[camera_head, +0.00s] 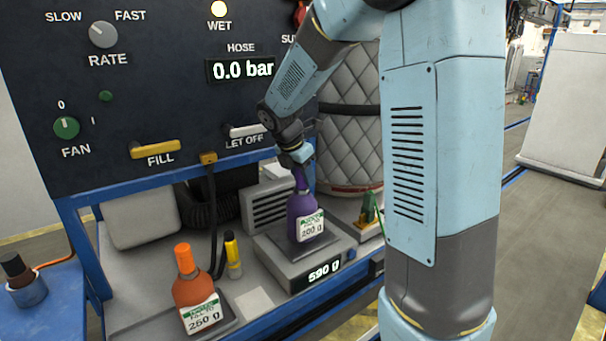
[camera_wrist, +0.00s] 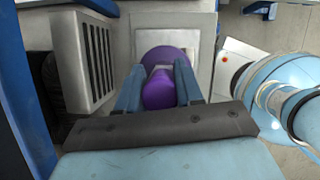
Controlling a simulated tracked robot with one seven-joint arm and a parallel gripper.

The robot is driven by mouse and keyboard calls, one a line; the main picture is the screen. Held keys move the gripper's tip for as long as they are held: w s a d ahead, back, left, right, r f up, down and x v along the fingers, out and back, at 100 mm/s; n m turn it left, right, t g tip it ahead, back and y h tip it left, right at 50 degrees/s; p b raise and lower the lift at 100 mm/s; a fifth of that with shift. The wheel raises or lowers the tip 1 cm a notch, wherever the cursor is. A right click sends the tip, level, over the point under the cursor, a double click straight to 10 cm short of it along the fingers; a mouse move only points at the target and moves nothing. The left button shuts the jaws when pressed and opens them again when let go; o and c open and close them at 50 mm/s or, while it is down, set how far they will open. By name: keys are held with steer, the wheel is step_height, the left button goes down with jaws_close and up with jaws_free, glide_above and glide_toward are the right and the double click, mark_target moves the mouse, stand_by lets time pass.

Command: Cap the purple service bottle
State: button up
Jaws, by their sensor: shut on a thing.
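The purple service bottle (camera_head: 301,207) stands upright on the scale (camera_head: 297,263), which reads 590 g. Its label says 200 g. My gripper (camera_head: 299,156) is directly above the bottle's top. It is shut on a purple cap (camera_wrist: 159,91), which shows between both fingers in the wrist view, with the bottle's rounded purple shoulder (camera_wrist: 165,56) just beyond. In the head view the purple runs from the fingers down to the bottle without a clear gap. The fingers hide the joint, so I cannot tell whether the cap is seated.
An orange-capped bottle (camera_head: 194,290) labelled 250 g stands on a dark pad at the front left. A yellow marker-like tube (camera_head: 233,256) is beside it. A grey vented box (camera_head: 269,204) is behind the scale. The control panel (camera_head: 150,80) rises at the back.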

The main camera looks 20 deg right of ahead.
steer(key=shift+f, duration=0.1)
steer(key=o, duration=1.1)
steer(key=v, duration=1.3)
steer(key=shift+a+r, duration=0.25)
steer(key=shift+r, duration=0.05)
steer(key=shift+s, duration=0.1)
steer(key=s+d+f+m+t+y, duration=0.1)
steer(key=s+d+m+y, duration=0.1)
steer(key=s+m, duration=0.9)
steer(key=s+d+f+m+t+y, duration=0.1)
steer(key=s+d+m+t, duration=0.1)
steer(key=s+m, duration=1)
steer(key=s, duration=0.3)
steer(key=shift+m+t+y, duration=0.3)
steer(key=shift+y, duration=0.1)
